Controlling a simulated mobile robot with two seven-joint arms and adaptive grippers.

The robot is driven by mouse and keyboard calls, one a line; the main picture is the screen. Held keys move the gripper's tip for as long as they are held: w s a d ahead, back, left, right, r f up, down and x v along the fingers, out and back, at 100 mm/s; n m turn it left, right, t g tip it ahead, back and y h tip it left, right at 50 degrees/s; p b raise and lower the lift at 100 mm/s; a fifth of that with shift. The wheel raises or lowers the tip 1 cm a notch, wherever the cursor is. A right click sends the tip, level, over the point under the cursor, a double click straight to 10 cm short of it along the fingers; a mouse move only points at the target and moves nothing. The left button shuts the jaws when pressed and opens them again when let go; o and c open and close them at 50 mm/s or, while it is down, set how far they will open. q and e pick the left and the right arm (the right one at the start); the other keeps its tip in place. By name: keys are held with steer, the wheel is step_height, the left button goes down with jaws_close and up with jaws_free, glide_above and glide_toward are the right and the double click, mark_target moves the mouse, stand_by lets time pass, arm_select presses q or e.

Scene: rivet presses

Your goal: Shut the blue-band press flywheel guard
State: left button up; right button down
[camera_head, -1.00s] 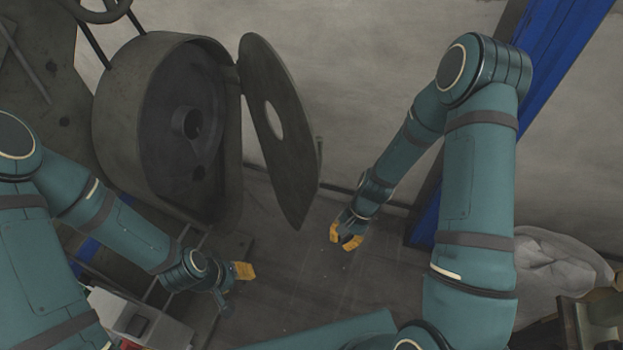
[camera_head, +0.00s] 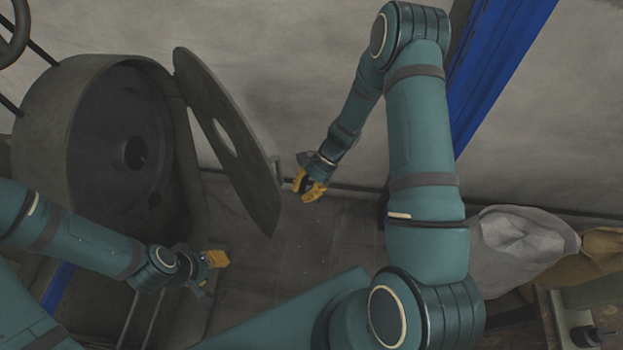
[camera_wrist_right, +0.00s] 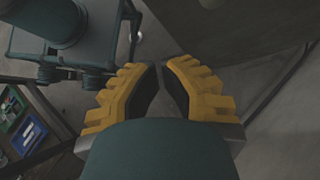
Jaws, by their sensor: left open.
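The flywheel guard (camera_head: 198,100) is a dark flat plate with a round hole. It stands swung open, hinged at the right side of the round press housing (camera_head: 50,118), whose dark inside and hub (camera_head: 134,153) show. A small handle (camera_head: 276,166) sticks out at the guard's right edge. My right gripper (camera_head: 308,190) is just right of that handle, seemingly apart from it. In the right wrist view its yellow fingers (camera_wrist_right: 160,68) have a narrow gap with nothing between them. My left gripper (camera_head: 215,262) is open, below the housing and guard.
A blue post (camera_head: 495,70) stands against the grey wall behind my right arm. A pale sack (camera_head: 520,250) and a brown sack (camera_head: 610,255) lie at the right. Bare floor (camera_head: 300,245) lies below the guard. A dark panel (camera_wrist_right: 240,25) fills the wrist view's upper right.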

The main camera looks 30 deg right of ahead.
arm_select(q)
steer(key=shift+s+f, duration=0.1)
steer(key=shift+f, duration=0.15)
arm_select(e)
steer(key=shift+s+a+f, duration=0.2)
steer(key=shift+a, duration=0.65)
steer(key=shift+s+a+f, duration=0.2)
steer(key=shift+a+f, duration=0.05)
steer(key=shift+a, duration=0.65)
steer(key=shift+s+a+f, duration=0.2)
steer(key=shift+a, duration=0.65)
steer(key=shift+a, duration=0.1)
